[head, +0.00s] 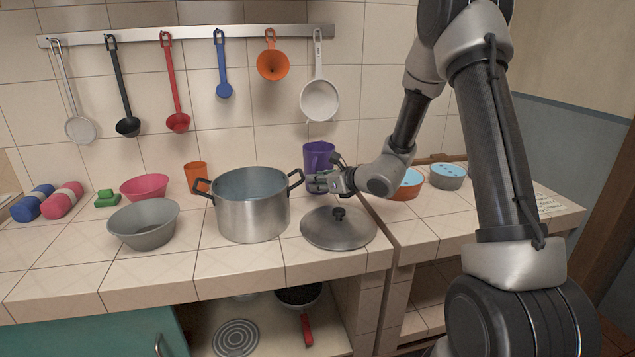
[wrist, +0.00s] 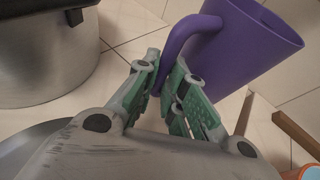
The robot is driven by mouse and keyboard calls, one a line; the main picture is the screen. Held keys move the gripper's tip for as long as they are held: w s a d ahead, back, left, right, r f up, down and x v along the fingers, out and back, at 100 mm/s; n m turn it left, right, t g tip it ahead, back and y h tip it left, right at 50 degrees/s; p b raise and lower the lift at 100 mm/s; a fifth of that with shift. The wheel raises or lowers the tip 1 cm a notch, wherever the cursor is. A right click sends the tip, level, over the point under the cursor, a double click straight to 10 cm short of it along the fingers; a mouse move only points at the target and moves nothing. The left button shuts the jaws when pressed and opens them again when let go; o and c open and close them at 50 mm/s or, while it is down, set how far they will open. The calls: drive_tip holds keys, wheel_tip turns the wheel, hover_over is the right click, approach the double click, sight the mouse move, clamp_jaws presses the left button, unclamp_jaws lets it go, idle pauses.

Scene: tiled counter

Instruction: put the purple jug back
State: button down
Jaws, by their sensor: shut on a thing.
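The purple jug (head: 318,158) stands near the wall at the back of the counter, to the right of the big pot, and looks upright in the head view. In the wrist view the purple jug (wrist: 238,45) fills the upper right, its handle running down between my fingers. My gripper (head: 325,181) is shut on the handle of the jug, and its green-padded fingers show in the wrist view (wrist: 168,92). The lower part of the jug is partly hidden by my gripper in the head view. I cannot tell whether the jug touches the counter.
A steel pot (head: 252,215) stands just left of the jug. A pot lid (head: 338,232) lies in front of my gripper. An orange cup (head: 196,174) is left behind the pot. Orange (head: 408,188) and grey (head: 447,178) containers stand right. Utensils hang from a rail (head: 190,33) above.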

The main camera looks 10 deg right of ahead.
drive_tip(key=shift+f, duration=0.1)
drive_tip(key=c, duration=1.5)
unclamp_jaws()
